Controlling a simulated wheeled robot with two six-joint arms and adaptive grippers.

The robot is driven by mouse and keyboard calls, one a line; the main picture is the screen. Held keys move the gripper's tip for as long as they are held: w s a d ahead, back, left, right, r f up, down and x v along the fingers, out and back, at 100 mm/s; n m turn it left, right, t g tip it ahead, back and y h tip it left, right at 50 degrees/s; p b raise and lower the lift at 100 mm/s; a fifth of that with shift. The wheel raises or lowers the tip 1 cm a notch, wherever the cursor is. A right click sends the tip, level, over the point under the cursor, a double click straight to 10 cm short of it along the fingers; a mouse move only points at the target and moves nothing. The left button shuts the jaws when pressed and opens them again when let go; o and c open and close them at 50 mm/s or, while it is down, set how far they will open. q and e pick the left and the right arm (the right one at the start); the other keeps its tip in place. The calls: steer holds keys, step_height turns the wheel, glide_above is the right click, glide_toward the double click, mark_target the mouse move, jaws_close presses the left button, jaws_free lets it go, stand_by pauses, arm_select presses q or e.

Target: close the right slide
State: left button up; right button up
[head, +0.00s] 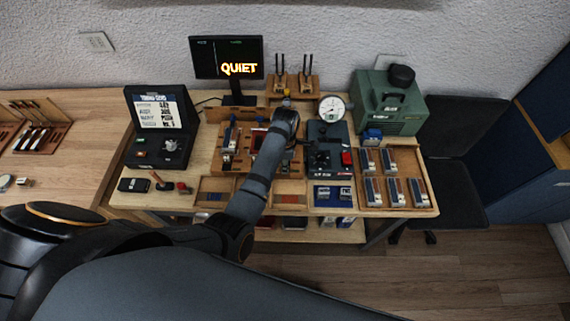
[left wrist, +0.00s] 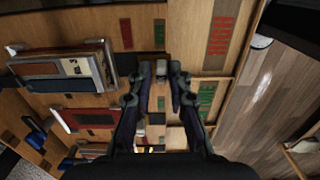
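My left arm reaches over the wooden fixture (head: 228,160) in the middle of the bench. In the head view its wrist hides the left gripper's fingertips and part of the fixture. In the left wrist view the left gripper (left wrist: 160,75) has its two fingers apart, with a gap between the tips. Small grey metal pieces show in and below that gap, close to the wooden surface. I cannot tell whether the fingers touch them. Red and green marked strips (left wrist: 221,34) lie on the wood nearby. I cannot tell for certain which part is the right slide. My right gripper is out of view.
A dark device with a red part (head: 328,155) and a round dial (head: 332,108) stand right of the arm. A tray of several blocks (head: 391,180) lies at the right. A monitor (head: 227,58) and green case (head: 388,105) stand at the back.

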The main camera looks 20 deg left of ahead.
arm_select(q)
jaws_close()
steer(key=w+b, duration=0.1)
steer(key=w, duration=0.1)
steer(key=w+a, duration=0.1)
steer(key=shift+w+b, duration=0.35)
steer(key=shift+a+r, duration=0.1)
steer(key=shift+r, duration=0.1)
steer(key=o, duration=0.5)
jaws_free()
